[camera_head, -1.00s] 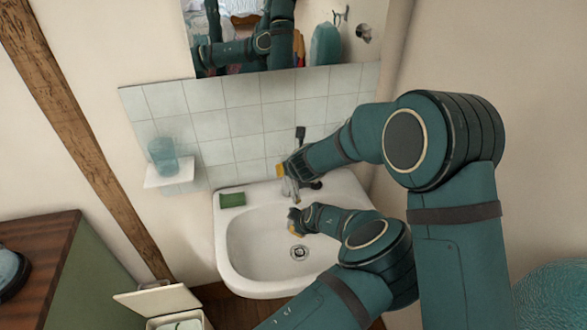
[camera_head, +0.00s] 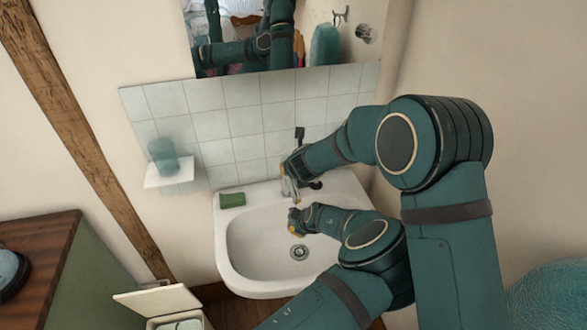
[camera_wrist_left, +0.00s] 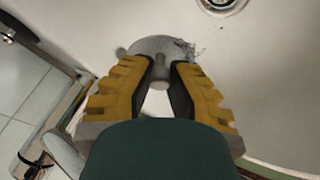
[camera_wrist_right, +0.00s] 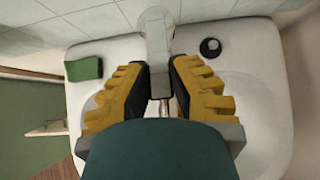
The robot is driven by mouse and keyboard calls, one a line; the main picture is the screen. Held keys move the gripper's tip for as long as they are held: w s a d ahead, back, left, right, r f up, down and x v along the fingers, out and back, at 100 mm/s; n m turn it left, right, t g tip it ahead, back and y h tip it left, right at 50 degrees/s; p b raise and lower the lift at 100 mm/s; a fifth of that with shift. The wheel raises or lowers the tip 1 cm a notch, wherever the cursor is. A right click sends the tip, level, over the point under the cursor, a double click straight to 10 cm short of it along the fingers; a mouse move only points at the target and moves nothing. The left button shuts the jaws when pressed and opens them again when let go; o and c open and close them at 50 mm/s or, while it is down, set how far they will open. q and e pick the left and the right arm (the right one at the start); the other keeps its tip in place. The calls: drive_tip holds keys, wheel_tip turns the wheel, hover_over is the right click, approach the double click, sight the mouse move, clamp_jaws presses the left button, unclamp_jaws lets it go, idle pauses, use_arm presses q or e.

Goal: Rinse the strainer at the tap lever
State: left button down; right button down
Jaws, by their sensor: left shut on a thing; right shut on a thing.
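The white sink (camera_head: 245,250) stands below a tiled splashback. My left gripper (camera_wrist_left: 162,72) is shut on the small knob of the grey round strainer (camera_wrist_left: 150,46), held in the basin area. Dark thin strands show at the strainer's edge. In the head view this gripper (camera_head: 293,222) hides the strainer. My right gripper (camera_wrist_right: 160,72) is shut on the tap lever (camera_wrist_right: 156,75), at the sink's back edge. The chrome tap (camera_head: 290,188) shows just below this gripper in the head view. I cannot tell whether water runs.
The drain (camera_head: 299,252) lies in the basin floor, apart from my left gripper. A green sponge (camera_head: 232,200) lies on the sink's back-left corner. A cup (camera_head: 163,153) stands on a small wall shelf (camera_head: 170,177). An open-lidded bin (camera_head: 160,301) stands below left.

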idle(0.3)
drive_tip(key=c, duration=0.8)
unclamp_jaws()
drive_tip(key=shift+f, duration=0.1)
drive_tip(key=v, duration=1.2)
